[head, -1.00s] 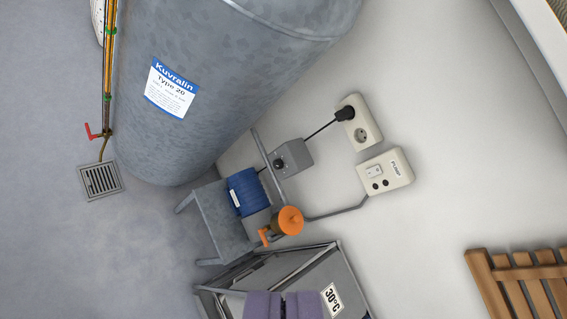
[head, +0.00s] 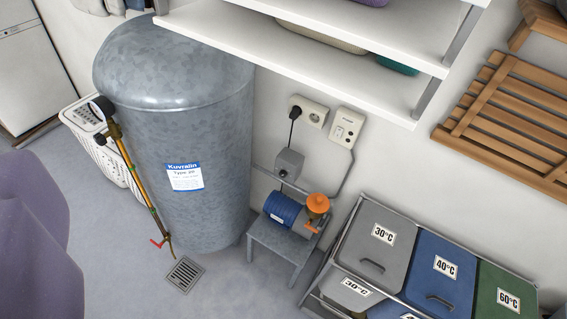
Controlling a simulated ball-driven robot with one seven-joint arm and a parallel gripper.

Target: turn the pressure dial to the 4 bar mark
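A small grey box (head: 290,160) is on the wall above a blue pump, with a small dark round knob (head: 283,173) low on its front. This looks like the pressure dial; its marks and pointer are too small to read. A dark round gauge-like head (head: 101,106) tops the brass pipe beside the tank, its face unreadable. My gripper is not clearly in view, and nothing touches the box or knob. A large purple shape at the lower left edge seems to be part of my own body.
The blue pump (head: 287,212) with an orange cap stands on a grey stand. A big galvanised tank (head: 212,130) stands left of it, laundry bins (head: 379,238) right. A white shelf (head: 330,48) juts out above. Open floor with a drain (head: 184,274) lies in front.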

